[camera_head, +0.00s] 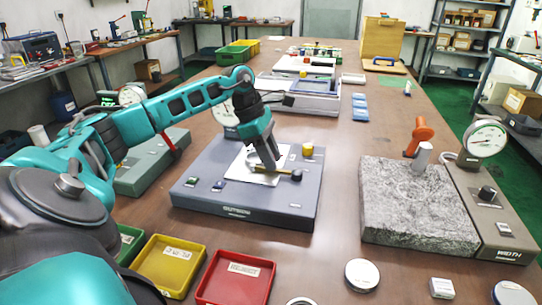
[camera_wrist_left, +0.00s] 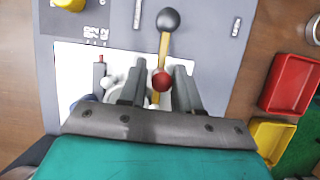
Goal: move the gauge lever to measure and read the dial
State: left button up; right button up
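The grey-blue gauge base (camera_head: 247,211) stands on the table in the middle of the head view, with a white plate on top. Its lever (camera_head: 277,171) is a yellow bar with a black knob. In the wrist view the lever (camera_wrist_left: 164,46) runs up from a red ball (camera_wrist_left: 162,80) to the black knob (camera_wrist_left: 168,20). My left gripper (camera_head: 268,165) is low over the plate. In the wrist view its fingers (camera_wrist_left: 160,68) are apart, one on each side of the lever; contact cannot be told. The dial (camera_head: 226,119) is partly hidden behind my arm, its reading unclear. My right gripper is not in view.
A granite block (camera_head: 417,204) and a second dial gauge (camera_head: 484,138) stand at the right. Yellow (camera_head: 169,263) and red (camera_head: 237,280) trays lie in front. A metal disc (camera_head: 362,274) lies near the front edge. Another grey gauge base (camera_head: 150,166) stands at the left.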

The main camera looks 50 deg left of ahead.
pick_arm(q)
jog(key=shift+o, duration=1.2)
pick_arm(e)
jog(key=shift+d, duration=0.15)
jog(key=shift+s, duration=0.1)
pick_arm(q)
jog(key=p+v, duration=0.1)
jog(key=v, duration=1.2)
jog(key=shift+p, duration=0.4)
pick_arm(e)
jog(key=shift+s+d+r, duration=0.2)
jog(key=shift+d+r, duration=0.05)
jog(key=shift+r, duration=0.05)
pick_arm(q)
jog(key=shift+w, duration=0.1)
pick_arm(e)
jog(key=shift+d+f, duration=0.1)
